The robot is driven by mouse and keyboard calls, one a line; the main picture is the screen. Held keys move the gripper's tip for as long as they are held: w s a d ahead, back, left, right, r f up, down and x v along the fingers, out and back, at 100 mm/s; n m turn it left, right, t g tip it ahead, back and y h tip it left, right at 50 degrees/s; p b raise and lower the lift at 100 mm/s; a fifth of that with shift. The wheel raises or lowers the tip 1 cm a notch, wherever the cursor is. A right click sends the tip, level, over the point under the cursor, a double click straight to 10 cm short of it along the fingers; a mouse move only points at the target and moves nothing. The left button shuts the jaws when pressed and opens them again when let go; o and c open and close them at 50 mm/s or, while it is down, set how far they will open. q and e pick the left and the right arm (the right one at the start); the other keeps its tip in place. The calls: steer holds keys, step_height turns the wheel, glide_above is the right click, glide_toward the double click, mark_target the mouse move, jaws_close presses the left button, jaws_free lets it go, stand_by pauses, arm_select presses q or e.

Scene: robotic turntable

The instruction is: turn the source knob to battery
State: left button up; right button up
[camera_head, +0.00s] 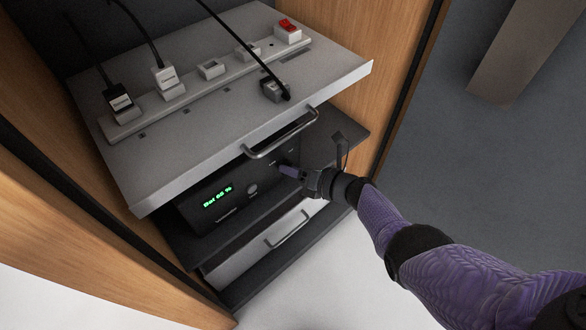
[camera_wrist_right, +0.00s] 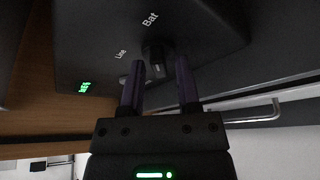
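The source knob (camera_wrist_right: 157,56) is a small dark knob on the front of a black power unit (camera_head: 240,188). In the right wrist view, the label "Bat" is printed above the knob and "Line" to its left. My right gripper (camera_head: 290,171) is at the right part of the unit's front. Its two purple fingers (camera_wrist_right: 160,70) are apart, one on each side of the knob, with narrow gaps showing. I cannot tell which label the knob points to. In the head view my gripper hides the knob. My left gripper is not in view.
A grey shelf (camera_head: 190,150) with a handle (camera_head: 285,135) overhangs the unit. It carries a power strip (camera_head: 215,85) with plugs and a red switch (camera_head: 287,29). The unit's green display (camera_head: 217,197) seems to read "Bat 66 %". A drawer with a handle (camera_head: 288,230) is below.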

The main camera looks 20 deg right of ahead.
steer(key=shift+o, duration=0.4)
arm_select(q)
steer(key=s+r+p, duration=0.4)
steer(key=p, duration=0.1)
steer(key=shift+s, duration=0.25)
arm_select(e)
steer(key=v, duration=1)
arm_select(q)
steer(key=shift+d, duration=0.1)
